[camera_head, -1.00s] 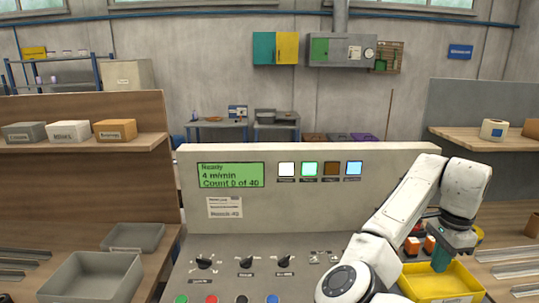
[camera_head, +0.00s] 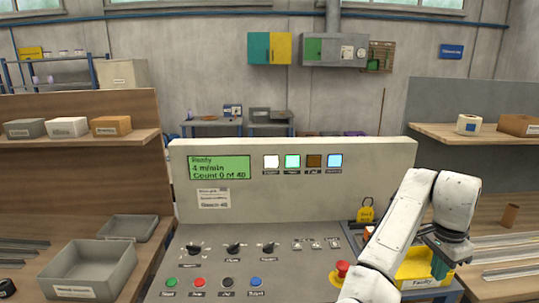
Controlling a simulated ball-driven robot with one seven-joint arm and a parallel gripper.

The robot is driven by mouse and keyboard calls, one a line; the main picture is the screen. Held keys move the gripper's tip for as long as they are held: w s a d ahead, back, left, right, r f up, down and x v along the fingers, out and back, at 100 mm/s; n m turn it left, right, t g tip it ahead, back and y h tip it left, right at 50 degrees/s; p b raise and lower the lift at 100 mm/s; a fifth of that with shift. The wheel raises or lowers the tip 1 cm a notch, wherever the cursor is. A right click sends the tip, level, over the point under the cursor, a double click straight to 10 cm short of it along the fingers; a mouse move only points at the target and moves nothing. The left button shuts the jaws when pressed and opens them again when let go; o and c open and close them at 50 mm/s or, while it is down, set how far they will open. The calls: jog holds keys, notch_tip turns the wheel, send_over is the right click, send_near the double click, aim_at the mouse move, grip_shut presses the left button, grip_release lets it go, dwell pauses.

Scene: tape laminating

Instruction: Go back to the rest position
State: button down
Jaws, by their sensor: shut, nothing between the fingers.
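My gripper (camera_head: 440,266) hangs from my white arm at the lower right, pointing down at the yellow bin (camera_head: 421,270). Its teal fingers are shut with nothing between them. My forearm and the gripper hide part of the bin, and I cannot tell what lies inside it.
The control console (camera_head: 300,214) stands in the middle, with a green display (camera_head: 219,168), knobs, coloured buttons and a red emergency stop (camera_head: 342,268). A grey tray (camera_head: 90,268) is on the left bench. A brown cylinder (camera_head: 510,216) and metal strips lie on the right bench.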

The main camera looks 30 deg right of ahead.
jog(key=s+a+f+n+t+h, duration=0.1)
jog(key=a+f+n+h, duration=0.2)
jog(key=a+f+n, duration=1.05)
jog(key=s+a+f+n+y, duration=0.2)
jog(key=s+a+f+n, duration=0.2)
jog(key=a, duration=0.5)
jog(key=s+a+f+n+y, duration=0.2)
jog(key=s+a+f+n, duration=0.2)
jog(key=a, duration=0.6)
jog(key=shift+s+a+n, duration=0.25)
jog(key=shift+s+n, duration=0.2)
jog(key=shift+s, duration=0.45)
jog(key=shift+w+d, duration=0.1)
jog(key=shift+w, duration=0.05)
